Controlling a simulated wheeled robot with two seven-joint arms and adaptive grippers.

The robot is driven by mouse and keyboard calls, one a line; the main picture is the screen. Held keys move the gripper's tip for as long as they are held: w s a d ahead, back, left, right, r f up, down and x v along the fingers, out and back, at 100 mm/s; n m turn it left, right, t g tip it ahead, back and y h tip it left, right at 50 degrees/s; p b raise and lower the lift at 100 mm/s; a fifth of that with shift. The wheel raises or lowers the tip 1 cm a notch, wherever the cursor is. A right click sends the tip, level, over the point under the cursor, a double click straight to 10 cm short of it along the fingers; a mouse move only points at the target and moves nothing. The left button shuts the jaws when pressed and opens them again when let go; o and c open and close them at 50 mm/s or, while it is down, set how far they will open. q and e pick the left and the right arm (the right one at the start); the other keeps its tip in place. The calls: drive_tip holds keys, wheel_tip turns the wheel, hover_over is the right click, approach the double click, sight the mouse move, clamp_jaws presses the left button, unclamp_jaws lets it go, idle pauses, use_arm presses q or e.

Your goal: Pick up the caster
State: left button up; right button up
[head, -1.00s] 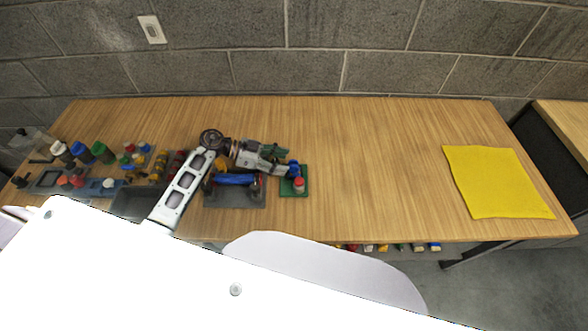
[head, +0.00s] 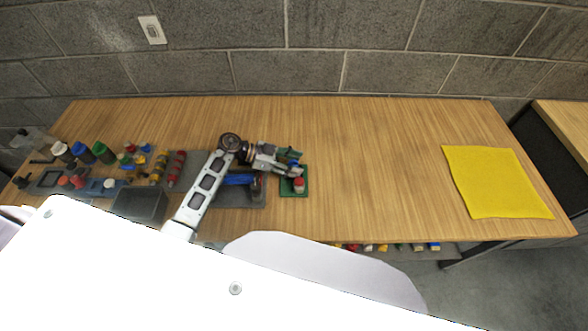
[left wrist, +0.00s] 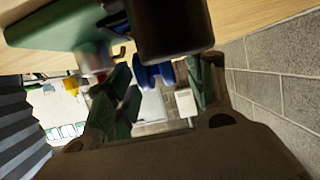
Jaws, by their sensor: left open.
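My left gripper (head: 292,162) is open over the back edge of a small green pad (head: 304,192). A small blue piece (head: 293,169) is beside its fingertips and may be the caster; I cannot tell for sure. In the left wrist view the blue piece (left wrist: 152,76) shows between the green fingers of my open gripper (left wrist: 165,92), partly behind a dark cylinder (left wrist: 170,28). I cannot tell whether a finger touches it. A red-and-white piece (head: 299,185) stands on the pad. My right gripper is not in view.
A grey mat (head: 230,198) with a blue cylinder (head: 240,179) lies under my left arm. A grey bin (head: 140,203) and several coloured parts fill the left side. A yellow cloth (head: 495,182) lies at the right. The middle of the table is clear.

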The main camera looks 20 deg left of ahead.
sight(294, 163)
use_arm(q)
drive_tip(key=shift+c, duration=0.4)
drive_tip(key=c, duration=1.1)
drive_tip(key=shift+r, duration=0.2)
wheel_tip(294, 163, up, 18)
drive_tip(key=shift+f, duration=0.15)
idle(0.4)
